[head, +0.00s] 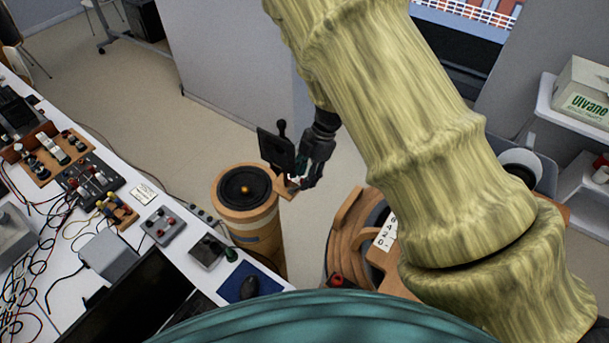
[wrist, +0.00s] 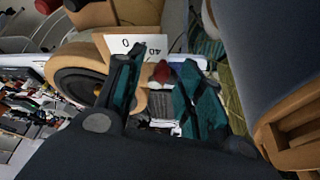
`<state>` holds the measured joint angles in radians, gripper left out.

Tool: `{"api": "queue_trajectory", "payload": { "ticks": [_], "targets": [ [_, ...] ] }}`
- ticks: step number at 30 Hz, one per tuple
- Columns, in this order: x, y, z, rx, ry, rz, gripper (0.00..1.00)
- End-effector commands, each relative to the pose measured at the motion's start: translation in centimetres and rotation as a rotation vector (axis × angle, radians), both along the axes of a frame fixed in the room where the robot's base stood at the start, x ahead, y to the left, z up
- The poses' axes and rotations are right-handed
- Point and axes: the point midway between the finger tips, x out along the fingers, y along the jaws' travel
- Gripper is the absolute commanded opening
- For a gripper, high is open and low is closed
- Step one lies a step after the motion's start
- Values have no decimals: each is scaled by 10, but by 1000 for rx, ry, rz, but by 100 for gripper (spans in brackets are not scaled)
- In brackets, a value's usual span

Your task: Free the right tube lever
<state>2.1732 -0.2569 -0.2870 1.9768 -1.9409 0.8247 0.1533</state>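My gripper (head: 312,168) hangs beside the wooden left tube (head: 247,222), which has a black round top. A small wooden arm (head: 285,187) juts from this tube's rim towards my fingers. In the wrist view my gripper's teal fingers (wrist: 160,92) stand apart. A red knob (wrist: 162,72) and a grey ribbed part show between them; I see no clear contact. A wooden ring with a dark centre (wrist: 80,86) lies left of the fingers. The right tube (head: 345,235) stands partly behind my arm. A red knob (head: 337,281) shows at its front; its lever is not clearly visible.
A white bench (head: 120,240) with switch boxes, loose cables and a dark screen runs along the left. A number scale (head: 387,233) sits by the right tube. White shelves (head: 575,125) stand at the right. Floor (head: 220,130) is clear behind the left tube.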

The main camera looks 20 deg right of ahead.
Motion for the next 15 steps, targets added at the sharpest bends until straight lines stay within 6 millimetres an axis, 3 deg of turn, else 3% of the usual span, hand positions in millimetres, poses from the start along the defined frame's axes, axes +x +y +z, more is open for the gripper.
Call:
{"api": "queue_trajectory", "payload": {
  "ticks": [15],
  "targets": [
    [12,-31,79,-3,-3,0,38]
  ]
}}
